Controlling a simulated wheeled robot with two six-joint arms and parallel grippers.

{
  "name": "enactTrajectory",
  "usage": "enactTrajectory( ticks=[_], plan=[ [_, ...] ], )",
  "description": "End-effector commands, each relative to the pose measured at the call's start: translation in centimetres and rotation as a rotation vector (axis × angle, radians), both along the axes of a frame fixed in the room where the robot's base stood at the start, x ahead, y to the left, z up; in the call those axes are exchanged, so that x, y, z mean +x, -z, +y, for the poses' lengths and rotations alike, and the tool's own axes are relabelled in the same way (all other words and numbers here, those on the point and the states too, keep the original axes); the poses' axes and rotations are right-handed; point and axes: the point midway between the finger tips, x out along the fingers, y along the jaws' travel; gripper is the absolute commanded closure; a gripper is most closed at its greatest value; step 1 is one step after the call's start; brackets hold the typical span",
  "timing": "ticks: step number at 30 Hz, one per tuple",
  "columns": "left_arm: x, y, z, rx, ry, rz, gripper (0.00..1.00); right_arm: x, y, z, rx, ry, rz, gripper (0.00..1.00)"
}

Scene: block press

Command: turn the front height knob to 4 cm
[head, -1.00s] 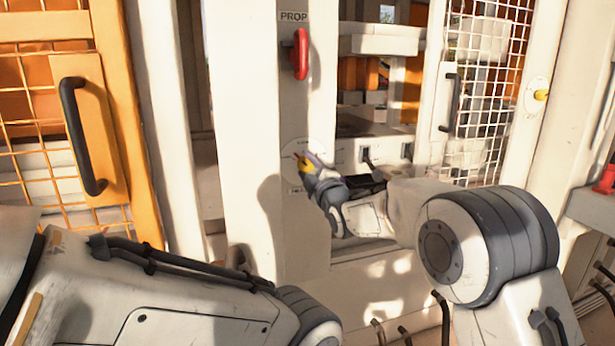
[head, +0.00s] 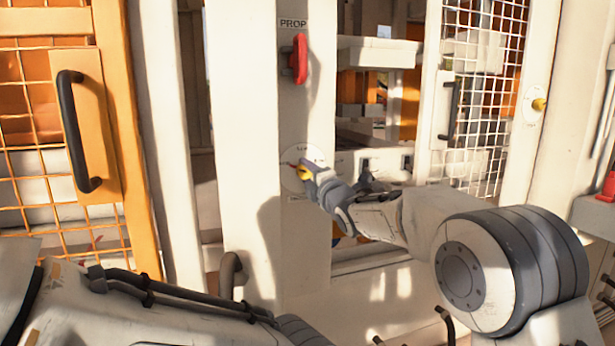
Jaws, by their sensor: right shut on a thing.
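A yellow knob (head: 303,174) with a red pointer sits on a round white dial (head: 290,180) on the white post, below the red PROP handle. The pointer points left. The dial's lettering is too small to read. My right gripper (head: 308,173) is shut on this yellow knob and hides its right side and part of the dial. A second yellow knob (head: 539,104) on a white dial sits on the right-hand post, with nothing touching it. I cannot read which is labelled as the front height knob. My left arm crosses the lower left; its gripper is out of view.
A red handle (head: 299,58) hangs above my right gripper. An orange mesh door (head: 100,120) with a black handle (head: 75,130) stands at the left. A white mesh door (head: 485,95) stands right of the opening. A red part (head: 608,187) is at the right edge.

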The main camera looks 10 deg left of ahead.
Motion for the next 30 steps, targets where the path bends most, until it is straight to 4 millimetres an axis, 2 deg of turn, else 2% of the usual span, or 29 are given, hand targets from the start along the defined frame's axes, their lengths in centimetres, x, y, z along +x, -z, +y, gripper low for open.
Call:
enactTrajectory(
  ticks=[9, 10, 11, 12, 23, 30],
  plan=[
    [0.0, 0.0, 0.0, 0.0, 0.0, 0.0, 0.5, 0.0, 0.0, 0.0, -0.004, 0.0, -0.003, 1.0],
    [0.0, 0.0, 0.0, 0.0, 0.0, 0.0, 0.5, 0.0, 0.0, 0.0, -0.003, 0.0, -0.002, 0.37],
    [0.0, 0.0, 0.0, 0.0, 0.0, 0.0, 0.5, 0.0, 0.0, 0.0, -0.003, 0.0, -0.003, 0.26],
    [0.0, 0.0, 0.0, 0.0, 0.0, 0.0, 0.5, 0.0, 0.0, 0.0, -0.003, 0.0, -0.003, 0.2],
    [0.0, 0.1, 0.0, 0.0, 0.0, 0.0, 0.5, -0.2, 0.0, -0.1, -0.001, 0.0, -0.002, 0.2],
    [0.0, 0.6, 0.0, 0.0, 0.0, 0.0, 0.5, -2.6, 0.2, -1.9, -0.001, 0.001, -0.002, 0.2]
  ],
)
